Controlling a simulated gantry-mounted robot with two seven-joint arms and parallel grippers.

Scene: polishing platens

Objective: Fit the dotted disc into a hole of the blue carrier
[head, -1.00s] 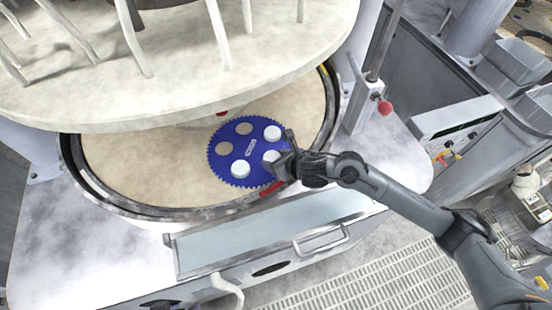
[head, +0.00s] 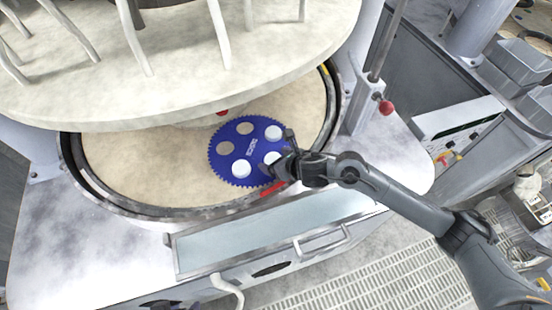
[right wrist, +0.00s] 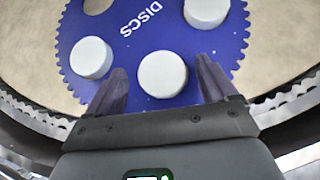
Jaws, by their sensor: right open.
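The blue carrier (head: 258,148) is a toothed plate lying on the beige platen. It shows close up in the right wrist view (right wrist: 150,12). Two of its holes, the upper-left hole (head: 244,128) and the left hole (head: 226,149), show beige and look empty. White discs sit at the other places: an upper-right disc (head: 273,132), a lower-left disc (head: 241,169) and a near disc (right wrist: 162,75). I see no dots on any disc. My right gripper (right wrist: 165,88) is open, its fingers on either side of the near disc. My left gripper is out of view.
The beige platen (head: 130,170) has a dark raised rim close under my right gripper. A large pale upper plate (head: 180,90) overhangs the platen's far side. A post with a red knob (head: 385,107) stands to the right. A tray (head: 260,240) lies in front.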

